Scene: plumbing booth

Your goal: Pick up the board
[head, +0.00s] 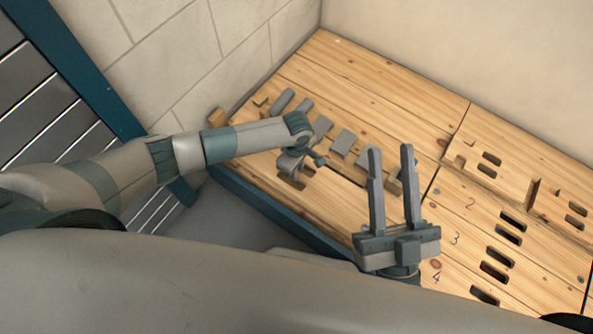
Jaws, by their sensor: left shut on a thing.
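The board (372,75) is light wood planks with dark slots, at the centre of the head view. My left gripper (297,166) is low at the board's left front part, next to a slot, and is shut on the board; the arm partly hides the contact. My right gripper (391,152) is in front of the board, with its two grey fingers upright and apart. It is open and looks empty. Its fingers hide part of the board behind them.
Several grey blocks (342,141) sit in a row on the wood. To the right, a wooden panel (480,215) has paired slots and the numbers 2, 3 and 4. A dark blue edge (262,203) borders the wood in front. Walls stand behind and left.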

